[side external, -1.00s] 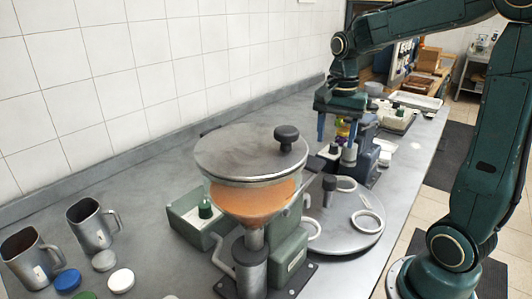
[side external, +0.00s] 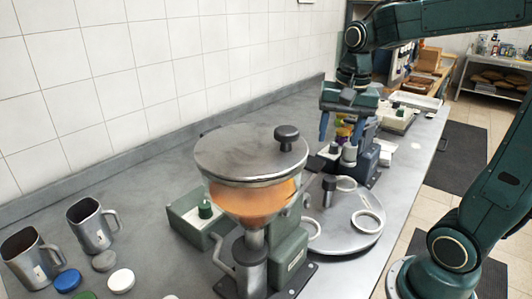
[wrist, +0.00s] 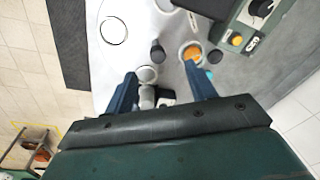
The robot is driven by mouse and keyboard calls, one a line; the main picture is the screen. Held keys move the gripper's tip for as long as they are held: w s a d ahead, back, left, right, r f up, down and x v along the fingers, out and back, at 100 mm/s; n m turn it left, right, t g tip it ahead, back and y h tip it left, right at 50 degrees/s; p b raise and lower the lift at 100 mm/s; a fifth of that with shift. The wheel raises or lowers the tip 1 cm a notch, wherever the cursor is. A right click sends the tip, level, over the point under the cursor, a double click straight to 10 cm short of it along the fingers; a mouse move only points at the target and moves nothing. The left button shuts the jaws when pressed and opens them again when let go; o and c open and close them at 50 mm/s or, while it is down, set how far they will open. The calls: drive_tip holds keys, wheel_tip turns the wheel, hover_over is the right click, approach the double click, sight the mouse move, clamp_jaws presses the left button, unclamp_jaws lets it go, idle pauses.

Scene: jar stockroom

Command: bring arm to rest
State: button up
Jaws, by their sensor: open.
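My gripper (side external: 341,137) hangs from my dark green arm over the far part of the counter, its two blue fingers apart and pointing down. The fingers also show in the wrist view (wrist: 160,72), spread with nothing held between them. Below and behind the fingers, in the side view, stands a small dark machine (side external: 367,158) with a coloured item near its top, partly hidden by the fingers. I cannot tell how much clearance the fingers have from it.
A hopper with a round metal lid (side external: 245,155) and orange contents stands in front. A round metal turntable (side external: 340,235) carries light rings. Two metal mugs (side external: 91,227) and several lids (side external: 121,281) are at front left. Trays (side external: 399,118) lie farther back. Grey counter is bare along the wall.

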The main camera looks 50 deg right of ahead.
drive_tip(key=s+a+n+t, duration=0.4)
drive_tip(key=s+a+n, duration=0.4)
drive_tip(key=n, duration=0.4)
drive_tip(key=shift+s+a, duration=0.35)
drive_tip(key=shift+s, duration=0.45)
drive_tip(key=shift+r, duration=0.1)
idle(0.6)
